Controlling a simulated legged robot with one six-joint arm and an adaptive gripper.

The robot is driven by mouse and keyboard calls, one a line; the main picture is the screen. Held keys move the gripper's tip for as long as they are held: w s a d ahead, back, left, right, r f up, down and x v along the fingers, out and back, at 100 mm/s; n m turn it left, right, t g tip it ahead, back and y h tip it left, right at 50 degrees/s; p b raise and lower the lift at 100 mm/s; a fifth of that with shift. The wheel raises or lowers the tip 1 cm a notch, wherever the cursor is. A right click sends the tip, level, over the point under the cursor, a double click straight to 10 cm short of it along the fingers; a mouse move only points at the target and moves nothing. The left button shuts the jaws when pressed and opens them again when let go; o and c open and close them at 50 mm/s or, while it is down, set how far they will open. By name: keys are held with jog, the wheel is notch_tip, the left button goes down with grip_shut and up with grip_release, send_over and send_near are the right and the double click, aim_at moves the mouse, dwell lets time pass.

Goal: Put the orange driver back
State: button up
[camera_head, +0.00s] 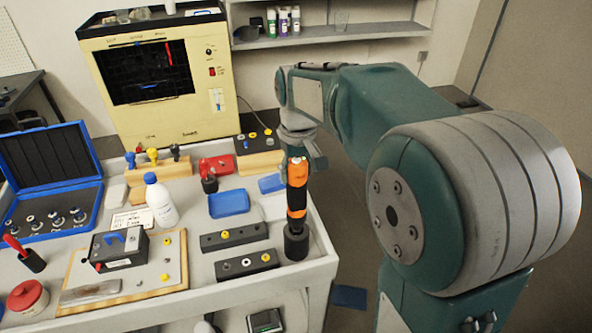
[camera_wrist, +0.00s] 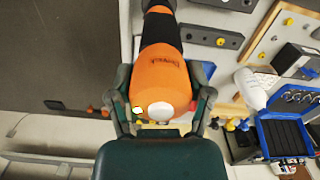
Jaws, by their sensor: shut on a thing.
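The orange and black driver (camera_head: 297,186) stands upright at the right end of the white bench. My gripper (camera_head: 298,158) is shut on its orange top end. In the wrist view the orange driver (camera_wrist: 162,72) fills the space between the two fingers of my gripper (camera_wrist: 160,104). A black round holder (camera_head: 296,243) sits on the bench directly below the driver.
Two dark blocks with bolts (camera_head: 234,237) (camera_head: 246,265) lie just left of the holder. A blue tray (camera_head: 229,203), a white bottle (camera_head: 161,202) and a wooden board (camera_head: 172,262) are farther left. The bench's right edge (camera_head: 322,238) is close to the holder.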

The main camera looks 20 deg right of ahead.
jog(key=shift+f, duration=1.6)
jog(key=shift+f, duration=0.4)
jog(key=o, duration=1.3)
notch_tip(320, 180, up, 12)
jog(key=shift+f, duration=0.1)
